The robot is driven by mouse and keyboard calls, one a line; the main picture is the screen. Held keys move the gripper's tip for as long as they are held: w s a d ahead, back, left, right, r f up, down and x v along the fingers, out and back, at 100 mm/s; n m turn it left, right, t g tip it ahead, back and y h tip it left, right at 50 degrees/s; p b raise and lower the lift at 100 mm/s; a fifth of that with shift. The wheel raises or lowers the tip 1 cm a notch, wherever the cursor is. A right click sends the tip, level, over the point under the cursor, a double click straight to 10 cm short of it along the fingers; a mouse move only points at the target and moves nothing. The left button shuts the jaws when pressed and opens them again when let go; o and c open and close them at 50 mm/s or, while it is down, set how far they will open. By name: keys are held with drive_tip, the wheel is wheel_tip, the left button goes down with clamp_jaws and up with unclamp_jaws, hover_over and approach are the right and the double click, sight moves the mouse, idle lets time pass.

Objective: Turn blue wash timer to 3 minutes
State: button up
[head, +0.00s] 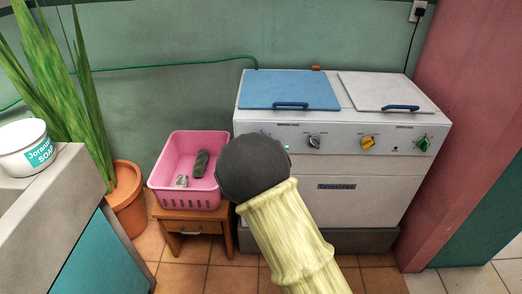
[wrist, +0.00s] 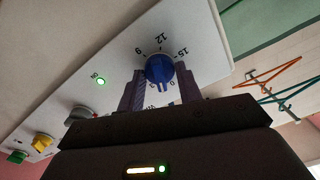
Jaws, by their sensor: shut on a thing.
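The blue wash timer knob (wrist: 159,68) is on the washer's white panel in the wrist view. I cannot tell surely which mark the knob points to. My gripper (wrist: 160,82) has one finger on each side of the knob and is shut on it. In the head view my arm hides the knob and the fingers. The twin-tub washer (head: 337,170) stands against the green wall.
A green light (wrist: 101,81) glows beside the timer. A grey knob (head: 314,141), a yellow knob (head: 367,142) and a green knob (head: 422,144) sit along the panel. A pink basket (head: 185,199) stands on a wooden stool (head: 190,240) left of the washer. Tiled floor is free in front.

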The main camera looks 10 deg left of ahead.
drive_tip(key=shift+f+m+b, duration=0.15)
drive_tip(key=shift+m+b, duration=1.95)
drive_tip(key=shift+m, duration=0.5)
drive_tip(key=o, duration=1)
drive_tip(key=s, duration=0.5)
drive_tip(key=s+d+p, duration=0.1)
drive_tip(key=s, duration=0.5)
drive_tip(key=s+d+p, duration=0.1)
drive_tip(key=s, duration=0.5)
drive_tip(key=shift+s+d, duration=0.15)
drive_tip(key=shift+d, duration=0.05)
